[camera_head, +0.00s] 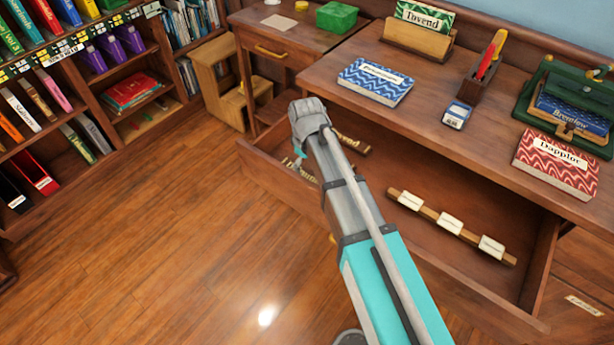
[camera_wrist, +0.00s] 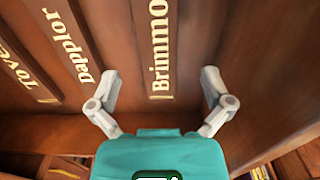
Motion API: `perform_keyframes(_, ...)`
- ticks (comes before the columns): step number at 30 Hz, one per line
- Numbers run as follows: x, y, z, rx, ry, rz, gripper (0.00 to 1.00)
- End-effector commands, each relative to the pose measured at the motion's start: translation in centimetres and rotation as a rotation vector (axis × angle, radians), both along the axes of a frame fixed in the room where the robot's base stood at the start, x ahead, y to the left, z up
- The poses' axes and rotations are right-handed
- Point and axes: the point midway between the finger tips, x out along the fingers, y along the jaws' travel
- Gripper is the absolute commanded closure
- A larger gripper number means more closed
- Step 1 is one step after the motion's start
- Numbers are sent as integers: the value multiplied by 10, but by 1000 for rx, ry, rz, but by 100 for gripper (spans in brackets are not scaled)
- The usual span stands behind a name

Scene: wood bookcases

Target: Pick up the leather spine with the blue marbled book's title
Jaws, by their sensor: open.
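A blue marbled book (camera_head: 375,82) lies on the desk; its white title label is too small to read surely. Dark brown leather spines with gold titles lie in the open drawer (camera_head: 262,172). In the wrist view, a spine titled "Brimmo…" (camera_wrist: 162,45), cut off at the top edge, lies between my fingers. A "Dapplor" spine (camera_wrist: 70,35) and a "Tove…" spine (camera_wrist: 22,75) lie to its left. My gripper (camera_wrist: 160,85) is open and empty above the "Brimmo…" spine, one finger on each side. In the head view my arm hides most of the spines.
The drawer also holds a wooden strip with white tags (camera_head: 450,223). On the desk are a red marbled book (camera_head: 557,165), a green press (camera_head: 560,80) with a blue book, and a green book on a stand (camera_head: 418,38). A bookcase (camera_head: 100,110) stands left; the floor is clear.

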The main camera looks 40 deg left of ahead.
Motion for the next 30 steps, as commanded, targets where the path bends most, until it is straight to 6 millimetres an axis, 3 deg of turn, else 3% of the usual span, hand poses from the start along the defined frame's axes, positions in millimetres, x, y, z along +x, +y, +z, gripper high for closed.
perform_keyframes(16, 3, 0, -42, 0, 0, 0, 0)
perform_keyframes(30, 3, 0, -48, 0, 0, 0, 0)
